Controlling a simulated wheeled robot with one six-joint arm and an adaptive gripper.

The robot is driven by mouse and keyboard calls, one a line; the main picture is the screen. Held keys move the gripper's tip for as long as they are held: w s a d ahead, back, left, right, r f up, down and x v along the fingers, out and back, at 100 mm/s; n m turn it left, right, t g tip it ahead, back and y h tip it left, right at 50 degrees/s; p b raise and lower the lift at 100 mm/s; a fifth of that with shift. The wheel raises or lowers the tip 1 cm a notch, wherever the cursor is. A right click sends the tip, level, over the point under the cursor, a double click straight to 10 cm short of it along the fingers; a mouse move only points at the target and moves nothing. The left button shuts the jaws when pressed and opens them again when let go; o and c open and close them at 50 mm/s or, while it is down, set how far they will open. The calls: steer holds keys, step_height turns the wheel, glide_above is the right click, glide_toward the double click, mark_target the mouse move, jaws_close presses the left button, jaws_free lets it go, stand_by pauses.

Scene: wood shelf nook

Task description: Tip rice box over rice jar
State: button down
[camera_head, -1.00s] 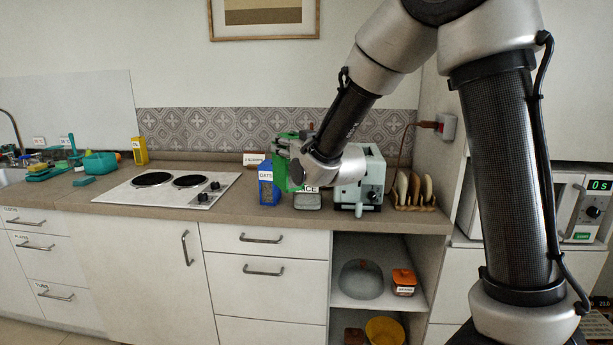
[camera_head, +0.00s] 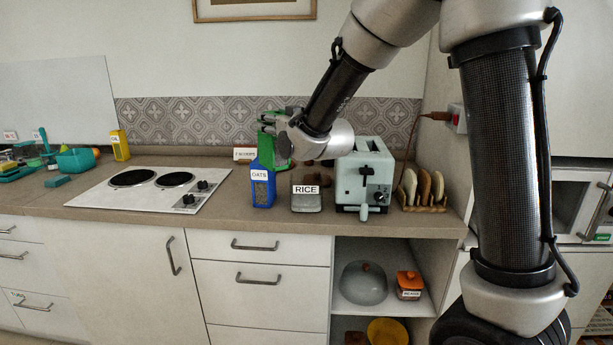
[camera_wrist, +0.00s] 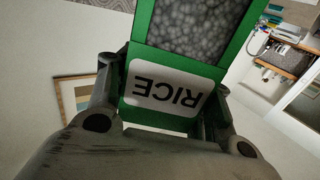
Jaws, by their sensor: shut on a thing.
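The green rice box (camera_head: 284,146) is in my gripper (camera_head: 278,140), above the counter between the oats box and the rice jar. In the wrist view the box (camera_wrist: 160,118) fills the middle, with a white RICE label and a window of grey grains, and the fingers close on both its sides. The label reads upside down there. The rice jar (camera_head: 306,202), a low clear container labelled RICE, stands on the counter below and to the right of the box. My wrist partly covers the box in the head view, so its exact tilt and its mouth are hard to tell.
A blue OATS box (camera_head: 262,187) stands just left of the jar. A pale green toaster (camera_head: 364,180) stands right of it, then a toast rack (camera_head: 423,190). A small sign (camera_head: 244,154) stands behind. The cooktop (camera_head: 150,188) lies to the left.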

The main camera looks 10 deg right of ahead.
steer(key=shift+w+d+r+m, duration=0.1)
steer(key=shift+w+d+m, duration=0.1)
steer(key=shift+d+m, duration=0.65)
steer(key=shift+w+d+m, duration=0.2)
steer(key=shift+d+m, duration=0.35)
steer(key=shift+m, duration=0.6)
step_height(320, 180, down, 6)
steer(key=w+d+m+p, duration=0.1)
steer(key=d+m, duration=0.1)
steer(key=m, duration=0.5)
steer(key=shift+d+f, duration=0.25)
steer(key=shift+d, duration=0.1)
steer(key=shift+f+m+p, duration=0.55)
steer(key=shift+f+m, duration=0.5)
steer(key=shift+m, duration=0.55)
steer(key=shift+w+d+f+m, duration=0.35)
steer(key=shift+d+f+m, duration=0.25)
steer(key=shift+d+m, duration=0.25)
steer(key=shift+r+m+p, duration=0.15)
steer(key=shift+m+p, duration=0.35)
steer(key=shift+m, duration=0.35)
stand_by(1.1)
